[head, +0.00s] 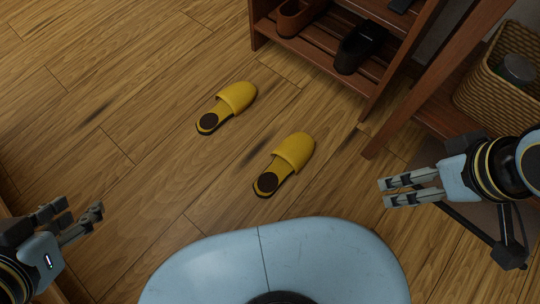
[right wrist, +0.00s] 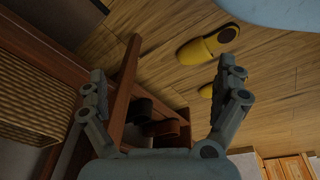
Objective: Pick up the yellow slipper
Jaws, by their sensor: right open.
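Two yellow slippers with dark heel pads lie apart on the wooden floor. The farther slipper (head: 237,98) is left of the rack in the head view. The nearer slipper (head: 295,151) lies closer to my base; in the right wrist view a slipper (right wrist: 205,46) shows whole and another yellow part (right wrist: 206,91) is mostly hidden behind a finger. My left gripper (head: 82,222) is at the lower left, away from both; its fingers look apart, with nothing seen between them. My right gripper (head: 384,192) is open and empty, to the right of the nearer slipper; it also shows in the right wrist view (right wrist: 163,80).
A wooden shoe rack (head: 320,55) at the top right holds brown shoes (head: 297,17) and a black shoe (head: 358,48). A wicker basket (head: 495,85) stands at the far right. The floor around the slippers is clear.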

